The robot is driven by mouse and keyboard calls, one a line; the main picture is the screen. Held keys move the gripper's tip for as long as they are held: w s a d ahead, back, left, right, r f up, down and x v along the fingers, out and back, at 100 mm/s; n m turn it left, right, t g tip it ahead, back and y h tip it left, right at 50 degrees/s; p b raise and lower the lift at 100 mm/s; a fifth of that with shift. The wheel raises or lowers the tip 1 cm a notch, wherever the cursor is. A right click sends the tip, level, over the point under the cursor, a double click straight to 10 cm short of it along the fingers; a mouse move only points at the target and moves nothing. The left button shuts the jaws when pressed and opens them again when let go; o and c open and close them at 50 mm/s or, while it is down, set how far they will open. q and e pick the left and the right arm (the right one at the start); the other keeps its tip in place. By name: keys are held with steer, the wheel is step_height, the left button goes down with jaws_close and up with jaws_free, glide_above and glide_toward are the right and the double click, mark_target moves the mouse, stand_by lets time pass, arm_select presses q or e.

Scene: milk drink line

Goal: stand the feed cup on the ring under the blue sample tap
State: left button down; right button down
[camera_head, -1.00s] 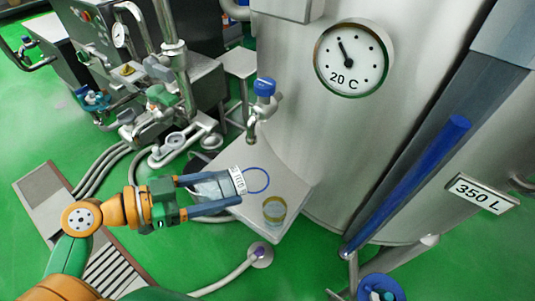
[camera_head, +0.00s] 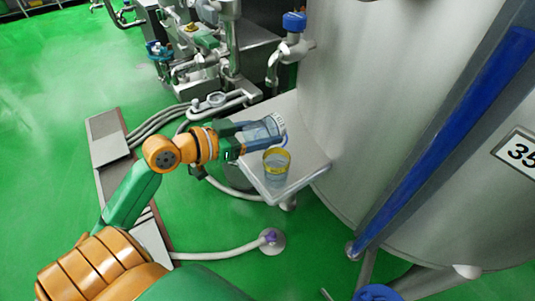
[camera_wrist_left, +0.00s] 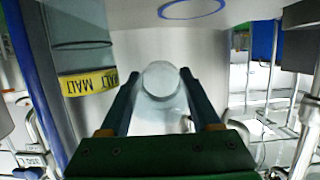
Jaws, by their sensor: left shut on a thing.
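My left gripper (camera_head: 270,130) is shut on the feed cup (camera_head: 259,129), a clear cup with a white label. The cup is at the shelf's left edge, beside the blue ring (camera_head: 285,136); contact with the shelf cannot be told. Most of the ring is hidden behind the cup and fingers. In the left wrist view the cup (camera_wrist_left: 160,82) is between the fingers, and the ring (camera_wrist_left: 192,9) is at the top, apart from it. The blue sample tap (camera_head: 294,22) is on the tank above the shelf. My right gripper is not in view.
A glass with a yellow MALT band (camera_head: 277,164) stands on the grey shelf (camera_head: 305,172), close to my fingers. The steel tank (camera_head: 375,100) rises behind. Pipes and a pump (camera_head: 200,65) are at the back left. The shelf's right part is clear.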

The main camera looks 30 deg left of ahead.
arm_select(q)
steer(key=w+f, duration=0.1)
steer(key=f, duration=0.1)
steer(key=w+f, duration=0.1)
steer(key=f, duration=0.1)
steer(key=a+f+b, duration=0.1)
steer(key=f, duration=0.1)
steer(key=shift+w, duration=0.4)
steer(key=shift+f, duration=0.35)
steer(key=shift+c, duration=0.5)
jaws_free()
